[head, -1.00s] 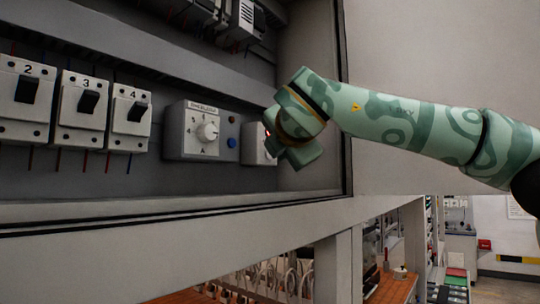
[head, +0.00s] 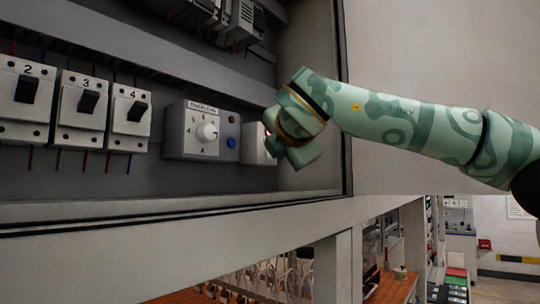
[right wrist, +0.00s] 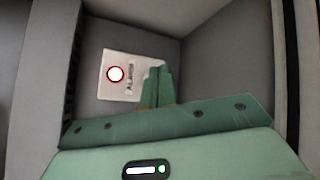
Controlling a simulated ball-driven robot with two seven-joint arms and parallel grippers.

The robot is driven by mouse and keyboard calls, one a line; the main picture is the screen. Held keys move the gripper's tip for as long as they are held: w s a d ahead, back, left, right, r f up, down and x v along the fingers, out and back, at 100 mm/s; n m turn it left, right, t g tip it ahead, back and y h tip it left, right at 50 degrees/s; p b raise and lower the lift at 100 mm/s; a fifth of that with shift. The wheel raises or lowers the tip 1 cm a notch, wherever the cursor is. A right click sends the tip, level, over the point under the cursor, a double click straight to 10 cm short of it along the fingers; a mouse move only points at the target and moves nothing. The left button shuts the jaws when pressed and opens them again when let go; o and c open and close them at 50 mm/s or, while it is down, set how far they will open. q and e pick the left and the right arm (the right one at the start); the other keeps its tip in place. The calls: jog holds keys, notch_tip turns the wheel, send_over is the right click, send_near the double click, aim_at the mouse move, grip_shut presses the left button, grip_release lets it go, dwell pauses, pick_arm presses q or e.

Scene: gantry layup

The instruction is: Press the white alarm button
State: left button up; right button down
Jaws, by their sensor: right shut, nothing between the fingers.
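The white alarm button (right wrist: 115,74) shows in the right wrist view as a round white cap with a red ring, on a pale plate (right wrist: 106,91) with dark lettering beside it. In the head view the alarm box (head: 253,150) is a pale block at the right end of the lower row, partly hidden by my right gripper (head: 282,137). In the right wrist view my right gripper (right wrist: 159,72) is shut and empty. Its fingertips overlap the plate's right part, to the right of the button. I cannot tell whether they touch it. My left gripper is not in view.
Left of the alarm box are an overload dial unit (head: 196,132), a blue button (head: 231,143) and numbered breakers (head: 81,110). The cabinet's right side wall (head: 308,50) stands close to my right gripper. The cabinet's lower edge (head: 170,210) runs below.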

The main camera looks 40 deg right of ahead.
jog(key=shift+w+f, duration=0.1)
jog(key=shift+w, duration=0.1)
dwell(0.4)
jog(key=shift+w+b, duration=0.1)
jog(key=shift+b, duration=0.25)
jog(key=shift+w+a, duration=0.15)
jog(key=shift+w, duration=0.35)
dwell(0.4)
jog(key=shift+s, duration=0.1)
jog(key=shift+s+b, duration=0.25)
jog(key=shift+b, duration=0.45)
jog(key=shift+s+b, duration=0.3)
jog(key=shift+s, duration=0.05)
jog(key=shift+s, duration=0.1)
